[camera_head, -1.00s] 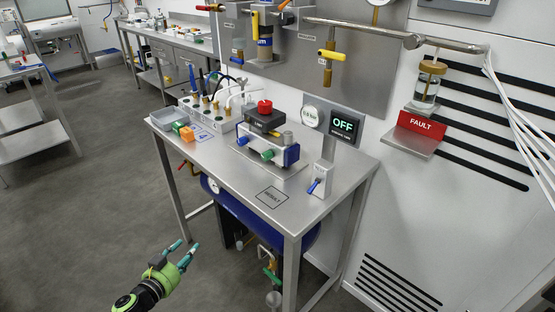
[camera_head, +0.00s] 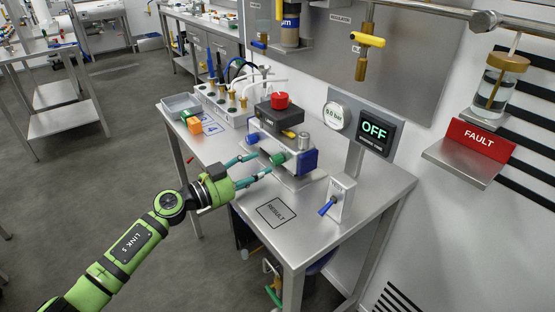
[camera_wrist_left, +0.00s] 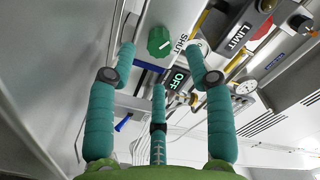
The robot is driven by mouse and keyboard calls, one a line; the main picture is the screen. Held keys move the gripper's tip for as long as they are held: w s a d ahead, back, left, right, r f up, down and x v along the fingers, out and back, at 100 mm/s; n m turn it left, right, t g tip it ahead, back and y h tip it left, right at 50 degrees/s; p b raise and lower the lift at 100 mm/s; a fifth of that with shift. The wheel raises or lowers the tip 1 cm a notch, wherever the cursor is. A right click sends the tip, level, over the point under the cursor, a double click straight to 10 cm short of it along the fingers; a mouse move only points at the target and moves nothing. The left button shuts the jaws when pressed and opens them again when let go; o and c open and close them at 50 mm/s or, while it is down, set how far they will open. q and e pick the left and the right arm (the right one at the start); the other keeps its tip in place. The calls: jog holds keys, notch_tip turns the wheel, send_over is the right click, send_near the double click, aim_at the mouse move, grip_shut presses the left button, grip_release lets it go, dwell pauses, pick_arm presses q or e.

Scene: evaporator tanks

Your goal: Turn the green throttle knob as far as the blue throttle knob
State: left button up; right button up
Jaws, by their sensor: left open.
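In the left wrist view, a ridged green knob (camera_wrist_left: 160,42) lies between the spread fingertips, beside a "SHUT" label. My left gripper (camera_head: 262,163) is open and empty just in front of the device; I cannot tell whether a finger touches it. The left gripper also shows in the wrist view (camera_wrist_left: 161,58). I cannot make out a blue throttle knob for certain. My right gripper is not in view.
The device has a red button (camera_head: 281,100) on top and a blue end block (camera_head: 308,160). A blue-levered switch (camera_head: 328,205) stands to its right, below an "OFF" display (camera_head: 375,132). A grey tray (camera_head: 181,105) is at the left. The marked RESULT square (camera_head: 276,212) is clear.

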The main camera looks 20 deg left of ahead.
aim_at(273, 162)
pick_arm(q)
jog(key=x, duration=0.4)
jog(key=shift+w+d, duration=0.4)
jog(key=shift+w, duration=0.05)
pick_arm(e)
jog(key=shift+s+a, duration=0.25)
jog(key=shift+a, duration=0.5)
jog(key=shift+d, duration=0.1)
pick_arm(q)
grip_shut()
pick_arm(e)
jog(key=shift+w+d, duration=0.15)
